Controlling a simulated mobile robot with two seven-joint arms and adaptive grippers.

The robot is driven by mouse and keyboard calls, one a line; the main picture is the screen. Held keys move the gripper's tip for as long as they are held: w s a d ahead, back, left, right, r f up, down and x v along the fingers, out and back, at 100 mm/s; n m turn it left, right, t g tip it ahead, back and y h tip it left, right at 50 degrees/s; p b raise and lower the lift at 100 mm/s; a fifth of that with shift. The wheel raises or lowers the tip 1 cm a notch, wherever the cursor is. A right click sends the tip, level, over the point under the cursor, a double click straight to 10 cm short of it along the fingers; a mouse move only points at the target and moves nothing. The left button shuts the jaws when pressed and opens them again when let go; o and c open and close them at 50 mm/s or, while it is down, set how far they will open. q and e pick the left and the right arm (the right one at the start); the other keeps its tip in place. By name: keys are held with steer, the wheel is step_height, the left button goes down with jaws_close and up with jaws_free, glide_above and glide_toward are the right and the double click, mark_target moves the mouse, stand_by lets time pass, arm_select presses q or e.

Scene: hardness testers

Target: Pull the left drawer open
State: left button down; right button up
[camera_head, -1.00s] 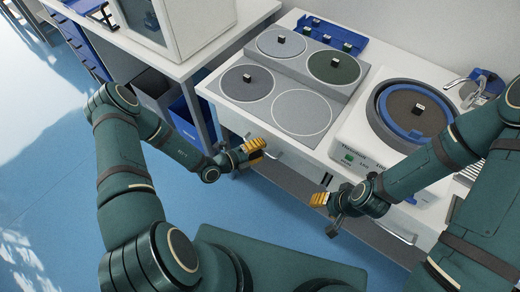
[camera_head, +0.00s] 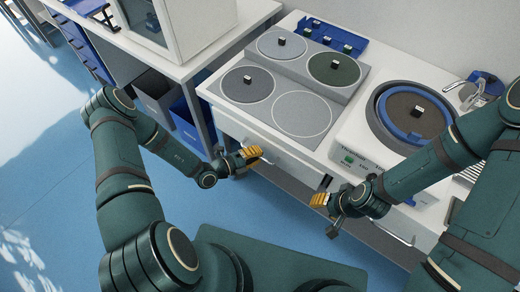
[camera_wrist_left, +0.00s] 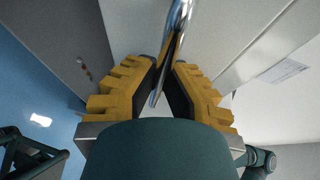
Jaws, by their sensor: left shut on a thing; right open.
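The left drawer (camera_head: 288,157) is a pale front under the worktop, and it appears to stand slightly out from the bench. Its metal bar handle (camera_wrist_left: 180,30) runs between the yellow-padded fingers of my left gripper (camera_wrist_left: 165,88) in the left wrist view. My left gripper (camera_head: 252,154) is shut on this handle at the bench front in the head view, where its fingers hide part of the handle. My right gripper (camera_head: 319,200) is open in front of the bench, to the right of the left drawer, holding nothing.
The worktop carries round grinding discs (camera_head: 300,112) and a round polishing machine (camera_head: 345,157). Another handle (camera_head: 397,236) is on the bench front at the right. A blue bin (camera_head: 186,125) stands under the neighbouring table. Blue floor (camera_head: 262,208) is clear before the bench.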

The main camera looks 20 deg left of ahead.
arm_select(q)
steer(key=s+a+p, duration=0.1)
steer(key=s+a, duration=0.3)
steer(key=s, duration=0.7)
steer(key=s+a+p, duration=0.1)
steer(key=s+a, duration=0.3)
steer(key=s, duration=0.7)
steer(key=shift+d, duration=0.1)
steer(key=c, duration=1)
jaws_free()
steer(key=v, duration=1.2)
steer(key=shift+s, duration=0.1)
